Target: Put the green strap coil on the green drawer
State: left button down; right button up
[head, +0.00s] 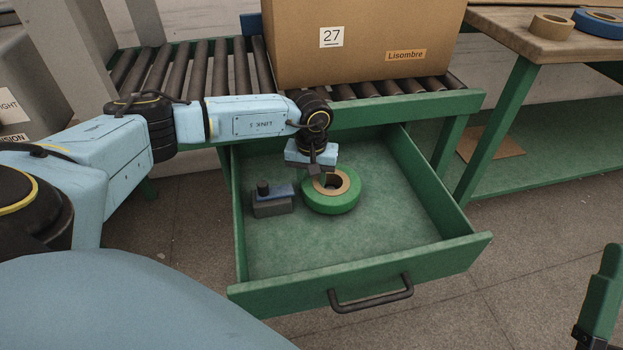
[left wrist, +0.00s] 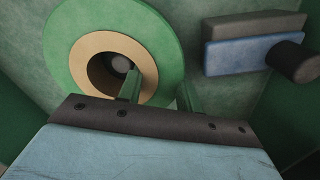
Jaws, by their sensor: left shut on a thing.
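The green strap coil (head: 333,201) has a tan core and lies flat, seemingly on the floor of the open green drawer (head: 360,282). My left gripper (head: 319,173) reaches down over the coil's back left side and is shut on its ring. In the left wrist view the coil (left wrist: 165,40) shows one finger of the gripper (left wrist: 158,82) in its hole and the other outside its rim. A green finger-like part at the lower right edge of the head view looks like my right gripper (head: 603,295); its opening does not show.
A grey and blue block with a black knob (head: 272,199) lies in the drawer left of the coil. A cardboard box (head: 365,40) stands on the roller conveyor (head: 190,72) above. A wooden bench (head: 500,28) at right bears rolls. The drawer's right side is clear.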

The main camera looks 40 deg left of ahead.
pick_arm(q)
jog(key=shift+f, duration=0.2)
jog(key=c, duration=0.9)
grip_release()
jog(key=shift+c, duration=0.2)
jog(key=shift+d+r, duration=0.1)
